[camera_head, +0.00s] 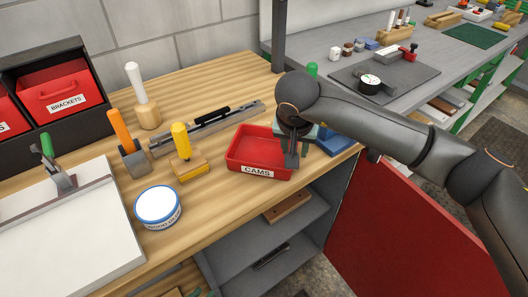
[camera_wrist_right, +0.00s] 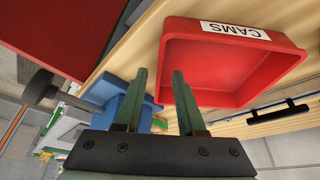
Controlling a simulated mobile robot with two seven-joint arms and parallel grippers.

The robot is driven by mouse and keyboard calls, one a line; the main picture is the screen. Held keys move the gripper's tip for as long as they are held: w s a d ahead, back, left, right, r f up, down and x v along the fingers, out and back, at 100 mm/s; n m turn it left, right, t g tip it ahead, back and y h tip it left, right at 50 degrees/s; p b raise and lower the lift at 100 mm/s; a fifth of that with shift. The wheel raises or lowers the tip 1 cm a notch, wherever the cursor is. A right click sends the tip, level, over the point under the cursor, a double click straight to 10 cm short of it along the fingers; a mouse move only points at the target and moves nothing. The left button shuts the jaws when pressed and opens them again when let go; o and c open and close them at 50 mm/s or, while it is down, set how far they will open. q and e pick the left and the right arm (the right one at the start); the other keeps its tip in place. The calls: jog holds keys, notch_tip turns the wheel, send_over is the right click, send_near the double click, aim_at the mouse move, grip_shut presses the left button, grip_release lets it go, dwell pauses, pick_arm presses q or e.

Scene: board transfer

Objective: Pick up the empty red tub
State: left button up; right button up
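The red tub (camera_head: 256,152), labelled CAMS, sits on the wooden bench near its front right corner. Its visible inside is empty. It also shows in the right wrist view (camera_wrist_right: 225,75). My right gripper (camera_head: 293,150) points down at the tub's right end and hides part of it. In the right wrist view its two green fingers (camera_wrist_right: 160,80) are apart with nothing clamped between them. One fingertip overlaps the tub's wall and the other is outside it. I cannot tell whether they touch the wall. No left gripper is visible.
A blue block (camera_head: 337,144) stands right of the tub. A yellow-handled block (camera_head: 189,168), a grey rail (camera_head: 208,128) and a round white tin (camera_head: 158,206) are to the left. A BRACKETS bin (camera_head: 62,94) stands in a dark rack. Bare wood lies in front of the yellow-handled block.

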jog(key=shift+w+d+f, duration=0.1)
jog(key=shift+w+f, duration=0.15)
jog(key=shift+f, duration=0.35)
grip_shut()
dwell(1.0)
